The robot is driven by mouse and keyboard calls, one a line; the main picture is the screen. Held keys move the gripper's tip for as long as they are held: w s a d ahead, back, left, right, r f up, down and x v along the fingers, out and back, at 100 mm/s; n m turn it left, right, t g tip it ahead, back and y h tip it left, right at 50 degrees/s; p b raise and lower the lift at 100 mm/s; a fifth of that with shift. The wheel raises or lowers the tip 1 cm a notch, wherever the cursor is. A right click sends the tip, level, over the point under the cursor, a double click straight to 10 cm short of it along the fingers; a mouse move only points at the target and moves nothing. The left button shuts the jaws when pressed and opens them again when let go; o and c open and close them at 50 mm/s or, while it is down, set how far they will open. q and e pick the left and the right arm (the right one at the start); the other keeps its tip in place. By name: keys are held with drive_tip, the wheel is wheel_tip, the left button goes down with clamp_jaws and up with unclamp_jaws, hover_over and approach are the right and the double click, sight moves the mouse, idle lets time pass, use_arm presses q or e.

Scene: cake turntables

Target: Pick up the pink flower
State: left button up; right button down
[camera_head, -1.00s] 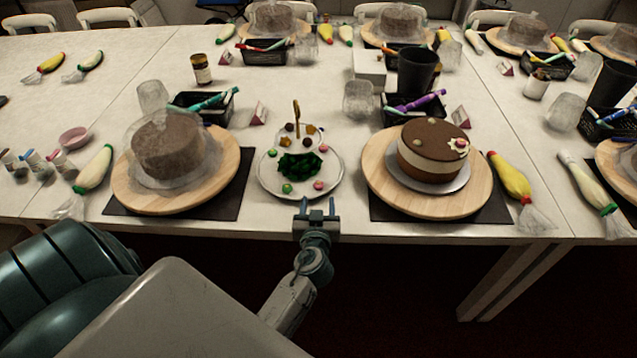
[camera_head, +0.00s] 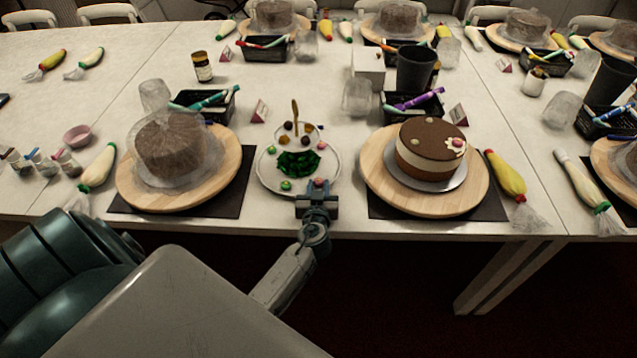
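A pink flower (camera_head: 319,183) lies at the front right rim of the white tiered stand (camera_head: 266,180), which also bears dark green leaves (camera_head: 298,163), green pieces and small round sweets. My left gripper (camera_head: 318,188) is at the front edge of the stand, with its fingertips at the pink flower. The flower is partly hidden by the fingers. I cannot tell whether the fingers have closed on it. My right gripper is not in view.
A brown and cream cake (camera_head: 430,155) stands on a wooden turntable (camera_head: 380,190) to the right. A plastic-wrapped cake (camera_head: 170,147) stands on another turntable (camera_head: 130,190) to the left. Black pen baskets (camera_head: 412,104) and piping bags (camera_head: 506,175) are around them.

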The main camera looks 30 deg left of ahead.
use_arm(q)
drive_tip(key=shift+f, duration=0.1)
clamp_jaws()
